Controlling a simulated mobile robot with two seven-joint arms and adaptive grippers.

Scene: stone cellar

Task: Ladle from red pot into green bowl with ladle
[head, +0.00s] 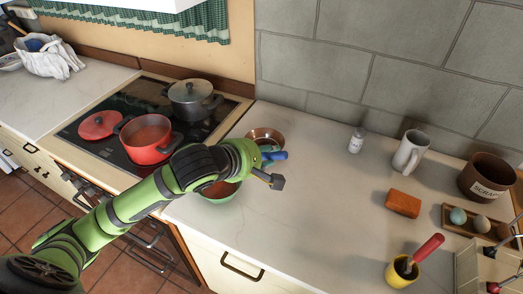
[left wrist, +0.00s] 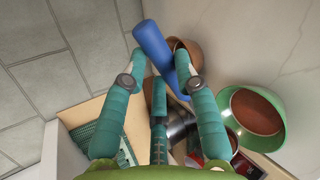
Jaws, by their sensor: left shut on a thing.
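My left gripper (head: 268,160) is shut on the blue handle of the ladle (head: 279,155), above the counter beside the green bowl. The handle also shows between the teal fingers in the left wrist view (left wrist: 153,44); the ladle's cup I cannot make out clearly. The green bowl (head: 222,199) stands on the counter, partly hidden under my left forearm; in the left wrist view the bowl (left wrist: 277,143) has reddish-brown contents. The red pot (head: 150,155) stands open on the hob, with red contents, left of my gripper. My right gripper is not in view.
A brown bowl (head: 265,133) stands just behind my gripper. A lidded grey pot (head: 190,105) and a red lid (head: 99,125) are on the hob. The middle counter is clear.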

